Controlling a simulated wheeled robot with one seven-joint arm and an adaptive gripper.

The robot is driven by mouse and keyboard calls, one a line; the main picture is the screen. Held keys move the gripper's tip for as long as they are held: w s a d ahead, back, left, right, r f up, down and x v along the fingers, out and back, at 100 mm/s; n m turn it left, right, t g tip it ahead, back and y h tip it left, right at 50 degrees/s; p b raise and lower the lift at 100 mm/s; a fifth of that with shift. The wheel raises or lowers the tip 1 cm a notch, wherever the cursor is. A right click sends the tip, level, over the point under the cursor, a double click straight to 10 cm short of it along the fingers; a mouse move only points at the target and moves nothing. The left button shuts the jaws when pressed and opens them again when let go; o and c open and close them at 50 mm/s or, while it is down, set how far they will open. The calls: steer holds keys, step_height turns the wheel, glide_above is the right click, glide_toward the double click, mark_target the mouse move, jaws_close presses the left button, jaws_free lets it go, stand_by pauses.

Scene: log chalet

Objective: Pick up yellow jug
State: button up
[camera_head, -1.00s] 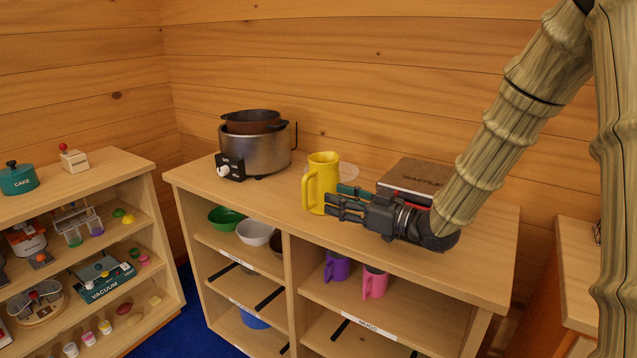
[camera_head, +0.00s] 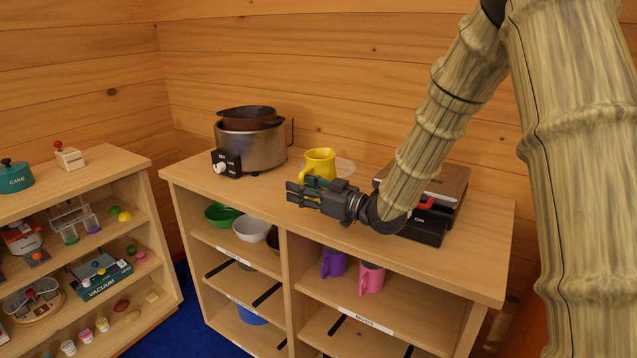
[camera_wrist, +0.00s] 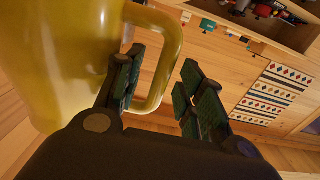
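The yellow jug (camera_head: 320,160) stands upright on the shelf top, its lower part hidden by my gripper in the head view. My gripper (camera_head: 301,194) is in front of the jug, its fingers pointing left. In the wrist view, the yellow jug (camera_wrist: 65,60) fills the left side, with its handle extending right. My gripper (camera_wrist: 163,62) is open there, with green-padded fingers apart. The handle shows between them: one finger overlaps the gap between handle and body, the other is outside the handle. I cannot tell whether either finger touches it.
A metal cooker (camera_head: 252,147) holding a brown pot (camera_head: 248,118) stands left of the jug. A waffle maker (camera_head: 440,190) is close to my arm at right. Purple (camera_head: 334,262) and pink (camera_head: 371,278) mugs sit on the shelf below. The front left shelf top is clear.

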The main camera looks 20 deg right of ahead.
steer(key=shift+w+a, duration=0.1)
steer(key=shift+w, duration=0.1)
jaws_close()
steer(key=shift+r, duration=0.2)
